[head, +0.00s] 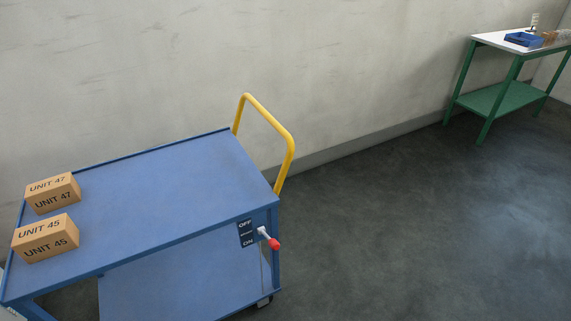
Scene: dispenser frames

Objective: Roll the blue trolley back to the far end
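The blue trolley (165,205) stands at the left of the head view, beside the grey wall. It has a flat top, a lower shelf (190,280) and a yellow push handle (290,150) at its right end. On its near right corner is a lever with a red knob (274,244), beside a dark plate (246,233) marked OFF at the top and ON at the bottom. The lever slants down to the right; I cannot tell which setting it marks. A caster (264,301) shows under that corner. My gripper is not in view.
Two cardboard boxes, UNIT 47 (53,194) and UNIT 45 (45,238), sit on the trolley's left end. A green-legged table (490,40) with a blue tray (524,39) stands at the far right by the wall. The dark floor (420,230) between is clear.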

